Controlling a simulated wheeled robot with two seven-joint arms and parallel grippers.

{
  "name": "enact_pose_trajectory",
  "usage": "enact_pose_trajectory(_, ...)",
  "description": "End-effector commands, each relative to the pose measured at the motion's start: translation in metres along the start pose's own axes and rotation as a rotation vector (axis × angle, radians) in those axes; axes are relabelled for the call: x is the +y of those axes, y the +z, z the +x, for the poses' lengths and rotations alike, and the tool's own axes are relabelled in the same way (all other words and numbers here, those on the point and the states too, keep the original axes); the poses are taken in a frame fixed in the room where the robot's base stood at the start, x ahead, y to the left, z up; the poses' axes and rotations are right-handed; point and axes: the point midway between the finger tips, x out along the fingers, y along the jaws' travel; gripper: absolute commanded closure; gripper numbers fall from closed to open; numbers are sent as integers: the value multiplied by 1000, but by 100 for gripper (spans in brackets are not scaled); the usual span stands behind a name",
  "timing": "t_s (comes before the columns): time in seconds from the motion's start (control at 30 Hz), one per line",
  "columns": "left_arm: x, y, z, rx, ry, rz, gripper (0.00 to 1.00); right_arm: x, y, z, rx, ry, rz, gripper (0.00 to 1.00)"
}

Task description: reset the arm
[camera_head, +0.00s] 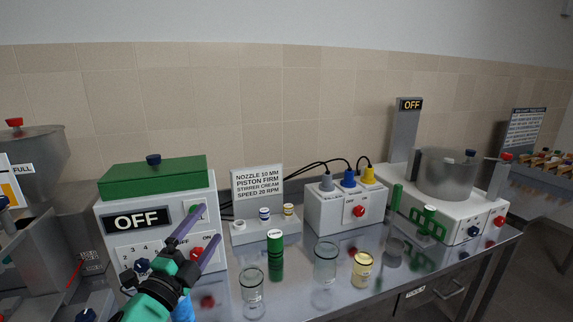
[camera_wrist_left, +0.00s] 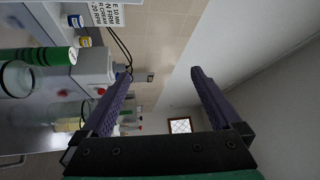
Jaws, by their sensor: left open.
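My left gripper (camera_head: 197,230) comes in from the lower left in the head view, with a green body and two purple fingers spread apart. It is open and nothing shows between the fingers. It is in front of the white machine with a green lid and an OFF display (camera_head: 137,220), and covers part of its front panel. In the left wrist view the open fingers (camera_wrist_left: 158,85) frame the tiled wall and ceiling. I cannot tell whether the gripper touches the machine. My right gripper is not in view.
A steel table holds a green cylinder (camera_head: 275,256), glass jars (camera_head: 252,291) (camera_head: 325,262), a yellowish jar (camera_head: 362,269), a white box with coloured plugs (camera_head: 347,208) and a machine with a steel bowl (camera_head: 446,175). A sign (camera_head: 257,188) stands behind.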

Motion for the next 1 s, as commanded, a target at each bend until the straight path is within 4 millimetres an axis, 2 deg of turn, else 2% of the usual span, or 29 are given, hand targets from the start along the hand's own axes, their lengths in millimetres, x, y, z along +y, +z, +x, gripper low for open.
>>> enact_pose_trajectory(0.03, 35, 25, -18, -150, 99, -189, 2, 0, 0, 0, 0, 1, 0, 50)
enact_pose_trajectory(0.1, 84, 52, -52, -359, 238, -421, 2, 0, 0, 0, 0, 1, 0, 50)
enact_pose_trajectory(0.2, 142, 69, -106, -604, 410, -666, 2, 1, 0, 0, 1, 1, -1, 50)
enact_pose_trajectory(0.3, 183, 70, -156, -794, 547, -830, 2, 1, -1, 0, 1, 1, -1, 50)
enact_pose_trajectory(0.4, 211, 63, -202, -951, 662, -953, 2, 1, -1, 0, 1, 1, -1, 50)
enact_pose_trajectory(0.5, 231, 52, -243, -1086, 766, -1047, 2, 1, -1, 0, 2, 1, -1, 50)
enact_pose_trajectory(0.67, 249, 29, -304, -1286, 919, -1165, 2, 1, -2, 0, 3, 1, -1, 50)
enact_pose_trajectory(0.7, 264, 29, -310, -1310, 938, -1172, 2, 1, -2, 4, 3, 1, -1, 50)
enact_pose_trajectory(0.87, 335, 42, -316, -1323, 958, -1155, 2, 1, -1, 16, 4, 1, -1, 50)
enact_pose_trajectory(1.0, 403, 52, -333, -1338, 982, -1145, 2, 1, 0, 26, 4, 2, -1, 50)
